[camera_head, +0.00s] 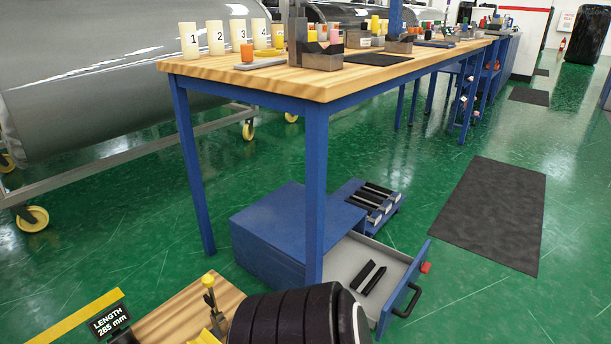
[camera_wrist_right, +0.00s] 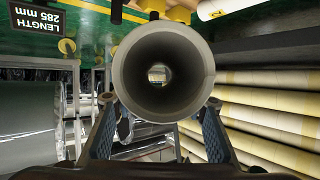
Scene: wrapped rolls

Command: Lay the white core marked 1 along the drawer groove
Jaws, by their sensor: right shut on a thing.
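A pale cream core marked 1 (camera_head: 188,42) stands upright at the near left corner of the workbench. The open grey drawer (camera_head: 345,255) is under the bench, with two parallel black strips (camera_head: 368,277) on its floor and a narrow gap between them. My right gripper (camera_wrist_right: 160,122) is shut on a hollow grey-looking tube (camera_wrist_right: 124,78), seen end-on in the right wrist view; no number shows on it. Neither gripper shows in the head view.
Other numbered cores (camera_head: 215,38) stand beside core 1 on the workbench (camera_head: 290,84). A blue bench leg (camera_head: 316,190) stands in front of the drawer cabinet (camera_head: 265,235). A dark mat (camera_head: 495,210) lies on the green floor at right. Cream rolls (camera_wrist_right: 265,115) lie stacked right in the wrist view.

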